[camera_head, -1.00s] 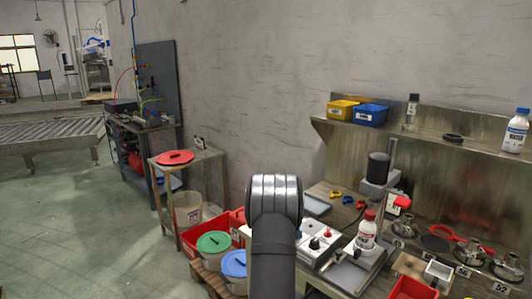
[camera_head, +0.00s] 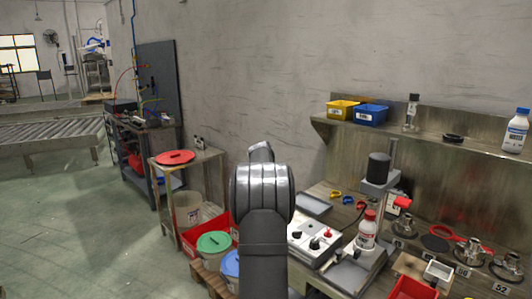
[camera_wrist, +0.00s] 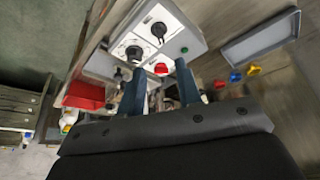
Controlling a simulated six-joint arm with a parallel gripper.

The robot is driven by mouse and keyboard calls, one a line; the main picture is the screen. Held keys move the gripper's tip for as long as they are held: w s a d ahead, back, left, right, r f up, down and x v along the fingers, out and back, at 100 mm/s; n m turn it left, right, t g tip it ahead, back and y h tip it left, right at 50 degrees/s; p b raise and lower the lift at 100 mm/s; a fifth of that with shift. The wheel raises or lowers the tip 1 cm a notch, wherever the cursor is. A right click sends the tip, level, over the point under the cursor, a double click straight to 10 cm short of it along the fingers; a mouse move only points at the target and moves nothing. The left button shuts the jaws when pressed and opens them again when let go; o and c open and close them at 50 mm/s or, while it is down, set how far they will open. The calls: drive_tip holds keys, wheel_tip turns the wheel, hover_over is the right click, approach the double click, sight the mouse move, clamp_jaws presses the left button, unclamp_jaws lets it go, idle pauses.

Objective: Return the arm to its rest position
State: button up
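My gripper (camera_wrist: 160,88) shows in the wrist view as two blue-grey fingers, spread apart with no object between them. Beyond them are the white control box (camera_wrist: 165,35) with black knobs and a red button, and part of the bench. In the head view my arm rises from the bottom centre, and its rounded grey joint covers part of the bench. The gripper's fingers are hidden in that view.
The bench holds the control box (camera_head: 311,243), a red-capped bottle (camera_head: 367,232) and a grey stand (camera_head: 380,180). A shelf carries yellow (camera_head: 342,109) and blue (camera_head: 370,115) bins. Lidded buckets (camera_head: 213,244) stand left of my arm. Open floor lies farther left.

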approach(297, 232)
drive_tip(key=x, duration=0.8)
drive_tip(key=shift+w+f, duration=0.1)
drive_tip(key=shift+w, duration=0.1)
drive_tip(key=shift+d+f+n, duration=0.1)
drive_tip(key=shift+f+n, duration=0.05)
drive_tip(key=shift+n, duration=0.15)
drive_tip(key=shift+n+t, duration=0.3)
drive_tip(key=shift+n, duration=0.1)
drive_tip(key=n, duration=0.2)
drive_tip(key=n+t+y, duration=0.1)
drive_tip(key=n, duration=0.2)
drive_tip(key=shift+s+d+t, duration=0.1)
drive_tip(key=shift+s+t, duration=0.05)
drive_tip(key=shift+t, duration=0.15)
drive_tip(key=shift+s+d+n+t+y, duration=0.1)
drive_tip(key=shift+n+t+y, duration=0.3)
drive_tip(key=shift+n, duration=1)
drive_tip(key=shift+d+n+t+y, duration=0.15)
drive_tip(key=shift+n+y, duration=0.45)
drive_tip(key=shift+n, duration=0.8)
drive_tip(key=shift+v, duration=2.3)
drive_tip(key=shift+a, duration=0.1)
